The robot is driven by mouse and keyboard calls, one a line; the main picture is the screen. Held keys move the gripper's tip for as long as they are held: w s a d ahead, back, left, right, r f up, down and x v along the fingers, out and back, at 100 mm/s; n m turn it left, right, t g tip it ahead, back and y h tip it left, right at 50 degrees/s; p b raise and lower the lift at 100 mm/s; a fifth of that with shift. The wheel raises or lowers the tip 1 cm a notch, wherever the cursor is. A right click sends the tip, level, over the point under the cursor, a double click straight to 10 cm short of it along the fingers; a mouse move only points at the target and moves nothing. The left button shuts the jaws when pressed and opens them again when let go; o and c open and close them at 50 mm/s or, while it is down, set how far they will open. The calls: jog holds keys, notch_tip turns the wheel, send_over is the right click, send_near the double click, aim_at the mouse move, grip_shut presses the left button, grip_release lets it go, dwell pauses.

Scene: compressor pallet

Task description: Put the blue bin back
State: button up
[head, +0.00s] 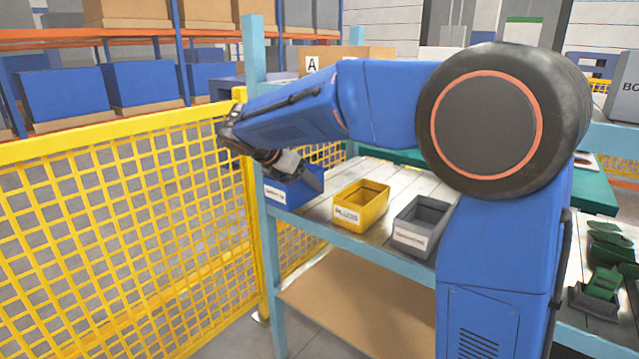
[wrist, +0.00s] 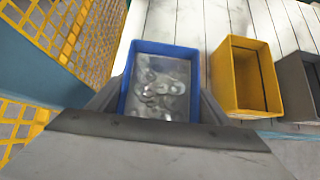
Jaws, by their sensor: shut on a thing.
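The blue bin (head: 284,192) is at the left end of the light plank shelf, beside the yellow mesh fence. It has a white label on its front and is partly hidden by my gripper (head: 290,168) in the head view. In the wrist view the blue bin (wrist: 158,88) is upright and holds shiny, washer-like metal parts. My gripper (wrist: 160,112) is shut on it, with one finger along each side. I cannot tell whether the bin's base touches the shelf.
A yellow bin (head: 361,204) and a grey bin (head: 423,225) stand to the right on the shelf (head: 325,207). The yellow fence (head: 120,230) and a light-blue post (head: 256,100) are close on the left. A box marked A (head: 345,60) stands behind.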

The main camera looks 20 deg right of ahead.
jog(key=w+d, duration=0.1)
jog(key=d, duration=0.1)
jog(key=w+d, duration=0.3)
jog(key=d, duration=0.1)
jog(key=shift+w+d, duration=0.25)
jog(key=shift+w, duration=0.1)
jog(key=shift+w+d+f, duration=0.1)
jog(key=shift+f, duration=1.6)
jog(key=o, duration=1.8)
jog(key=shift+f, duration=0.15)
jog(key=v, duration=1.2)
